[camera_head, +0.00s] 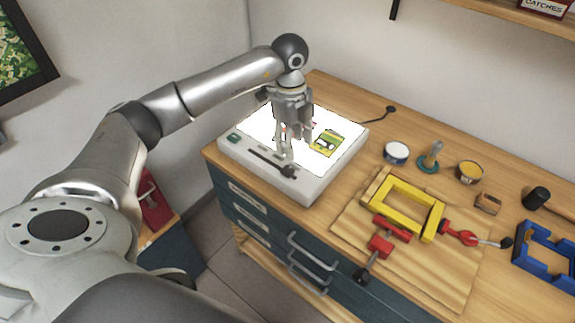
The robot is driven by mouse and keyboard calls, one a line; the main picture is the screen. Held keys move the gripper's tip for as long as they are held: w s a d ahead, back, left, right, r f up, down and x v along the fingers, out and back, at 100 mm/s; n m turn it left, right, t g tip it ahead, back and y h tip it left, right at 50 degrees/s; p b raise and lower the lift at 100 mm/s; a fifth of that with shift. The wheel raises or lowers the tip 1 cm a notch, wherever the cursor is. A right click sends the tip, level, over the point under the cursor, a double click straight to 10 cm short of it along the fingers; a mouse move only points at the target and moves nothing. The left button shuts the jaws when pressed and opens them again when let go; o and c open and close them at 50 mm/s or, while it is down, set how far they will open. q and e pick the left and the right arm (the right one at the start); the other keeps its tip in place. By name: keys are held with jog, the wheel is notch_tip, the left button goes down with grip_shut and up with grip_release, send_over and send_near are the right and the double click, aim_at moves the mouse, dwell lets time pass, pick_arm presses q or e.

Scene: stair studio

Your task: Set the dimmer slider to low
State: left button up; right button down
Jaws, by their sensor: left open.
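A white light box (226,149) with a bright glowing top sits on the workbench's left end. Its front strip has a dark slider track (262,163), with a dark slider knob (289,170) at its right end. A small green button (233,138) is at the strip's left end. My left gripper (284,155) points down over the box, with its fingertips just behind the knob as seen here. The gripper is open; I cannot tell whether it touches the knob. It hides part of the lit panel. My right gripper is out of view.
A yellow and green card (327,142) lies on the lit panel. To the right are a red and yellow clamp frame (383,187) on a wooden board (351,222), several small pots, a dark mallet head (537,198) and a blue frame (522,257). Drawer handles (312,252) jut out below.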

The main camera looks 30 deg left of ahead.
aim_at(287, 170)
pick_arm(q)
jog(key=shift+y, duration=0.3)
jog(key=f+p, duration=0.1)
jog(key=f, duration=0.2)
jog(key=a+f+p, duration=0.1)
jog(key=f, duration=0.3)
jog(key=f+p, duration=0.1)
jog(key=f, duration=0.2)
jog(key=shift+s+a+f, duration=0.1)
jog(key=shift+a+f, duration=0.05)
jog(key=shift+a, duration=0.2)
jog(key=shift+n, duration=0.3)
grip_shut()
jog(key=shift+a, duration=0.1)
